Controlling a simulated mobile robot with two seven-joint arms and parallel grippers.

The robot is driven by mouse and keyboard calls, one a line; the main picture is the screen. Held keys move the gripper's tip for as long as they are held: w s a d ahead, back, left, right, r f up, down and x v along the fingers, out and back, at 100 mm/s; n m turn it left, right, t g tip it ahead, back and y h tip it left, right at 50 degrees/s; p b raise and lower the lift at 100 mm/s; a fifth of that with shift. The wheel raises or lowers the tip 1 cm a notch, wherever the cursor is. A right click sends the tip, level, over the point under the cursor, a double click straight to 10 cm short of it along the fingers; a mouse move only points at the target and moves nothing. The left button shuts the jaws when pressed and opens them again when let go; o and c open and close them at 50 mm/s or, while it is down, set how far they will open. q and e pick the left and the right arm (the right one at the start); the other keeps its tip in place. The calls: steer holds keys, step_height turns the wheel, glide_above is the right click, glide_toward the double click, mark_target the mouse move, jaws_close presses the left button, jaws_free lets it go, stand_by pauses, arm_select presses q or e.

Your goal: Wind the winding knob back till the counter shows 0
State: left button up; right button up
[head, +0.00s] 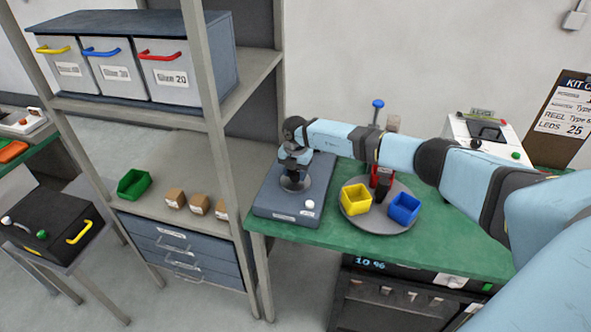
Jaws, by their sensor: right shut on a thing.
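My right gripper (294,168) reaches in from the right and points down over a blue-grey box (268,203) on the green bench. It is shut on the winding knob, which the jaws mostly hide. A round dark disc (294,183) shows under the fingers on top of the box. A small white button (309,204) sits near the box's front right corner. I cannot make out a counter reading on the box. My left gripper is not in view.
A grey turntable (382,222) with a yellow bin (356,199) and a blue bin (404,208) stands just right of the box. A grey shelf post (228,170) is close on the left. Below the bench, a dark cabinet's display (370,263) seems to read 10 %.

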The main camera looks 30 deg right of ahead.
mark_target(296, 171)
steer(key=shift+m+p, duration=0.5)
steer(key=shift+m, duration=0.8)
steer(key=shift+m, duration=0.3)
steer(key=o, duration=0.9)
step_height(296, 171, up, 14)
steer(key=shift+f+b, duration=0.1)
steer(key=shift+b, duration=0.95)
